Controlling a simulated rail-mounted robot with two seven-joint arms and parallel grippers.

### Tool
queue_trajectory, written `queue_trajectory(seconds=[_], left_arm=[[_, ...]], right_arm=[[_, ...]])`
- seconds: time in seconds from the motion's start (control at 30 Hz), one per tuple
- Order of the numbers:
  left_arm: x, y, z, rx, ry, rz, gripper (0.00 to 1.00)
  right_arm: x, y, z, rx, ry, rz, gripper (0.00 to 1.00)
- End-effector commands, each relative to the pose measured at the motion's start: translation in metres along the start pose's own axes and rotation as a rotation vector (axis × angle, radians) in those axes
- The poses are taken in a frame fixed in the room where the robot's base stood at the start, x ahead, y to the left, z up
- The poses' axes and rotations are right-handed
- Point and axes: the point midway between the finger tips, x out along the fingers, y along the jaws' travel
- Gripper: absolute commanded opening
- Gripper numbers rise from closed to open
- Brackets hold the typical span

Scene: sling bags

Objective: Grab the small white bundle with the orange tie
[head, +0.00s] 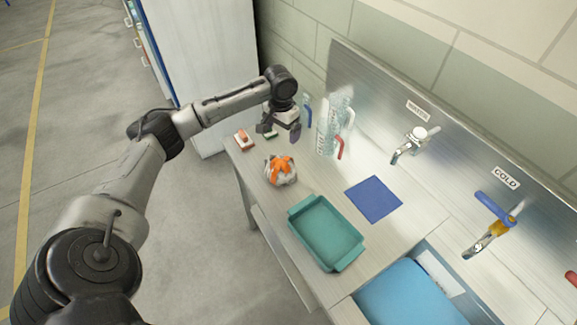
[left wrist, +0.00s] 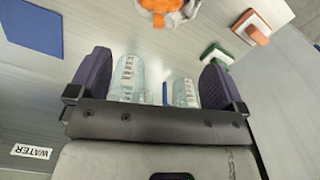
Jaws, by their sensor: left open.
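The small white bundle with the orange tie (head: 281,172) sits on the metal counter near its front edge, just behind the teal tray. It also shows, cut off by the top edge, in the left wrist view (left wrist: 166,12). My left gripper (head: 279,131) is open and empty, above the counter and farther back than the bundle, apart from it. In the left wrist view, its two dark fingers (left wrist: 157,82) are spread wide, with the bundle beyond their tips. My right gripper is not in view.
Clear jugs (head: 327,134) with blue and red handles stand right of the gripper. A red-and-white brush-like item (head: 243,140) and a green one (head: 271,134) lie nearby. The teal tray (head: 312,250), a blue mat (head: 374,199), taps (head: 412,143) and a blue basin (head: 410,293) are farther right.

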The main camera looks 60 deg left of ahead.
Motion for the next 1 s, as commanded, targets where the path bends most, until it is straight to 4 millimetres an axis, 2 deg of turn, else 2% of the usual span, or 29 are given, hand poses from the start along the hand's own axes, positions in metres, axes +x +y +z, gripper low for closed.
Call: queue_trajectory(seconds=[0.17,0.5,0.87,1.0], left_arm=[[0.014,0.000,0.000,-0.052,-0.002,-0.005,0.97],[0.070,0.000,0.001,-0.052,-0.001,-0.006,0.97],[0.092,0.000,0.001,-0.050,0.001,-0.006,0.97],[0.110,0.000,0.002,-0.051,-0.001,-0.006,0.97]], right_arm=[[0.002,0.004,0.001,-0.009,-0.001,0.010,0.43],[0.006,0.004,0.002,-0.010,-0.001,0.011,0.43],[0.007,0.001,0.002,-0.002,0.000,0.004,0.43],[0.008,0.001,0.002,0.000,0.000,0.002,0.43]])
